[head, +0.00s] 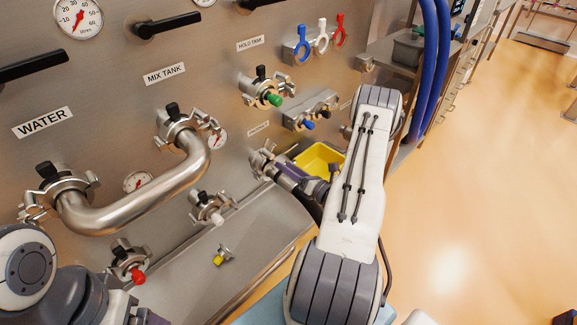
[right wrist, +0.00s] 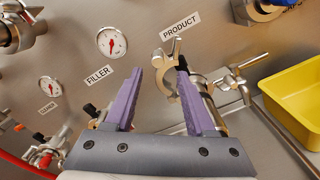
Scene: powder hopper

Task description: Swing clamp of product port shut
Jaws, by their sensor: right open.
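The product port's steel clamp (right wrist: 168,84) shows under the PRODUCT label (right wrist: 179,34) in the right wrist view. A metal arm (right wrist: 246,62) sticks out from its right side; how far the clamp stands open I cannot tell. In the head view the clamp (head: 262,161) is partly hidden by my right gripper. My right gripper (right wrist: 171,62) is open, its purple fingers apart in front of the port. Whether a finger touches the clamp I cannot tell. Of my left arm, a link shows at the lower left of the head view, and its gripper (head: 150,318) is mostly cut off.
A yellow bin (head: 319,160) stands right of the port. A bent steel pipe (head: 140,205) joins the WATER and MIX TANK ports at left. A capped port with a white plug (head: 208,209) is nearby. Blue hoses (head: 432,60) hang at right. The floor at right is clear.

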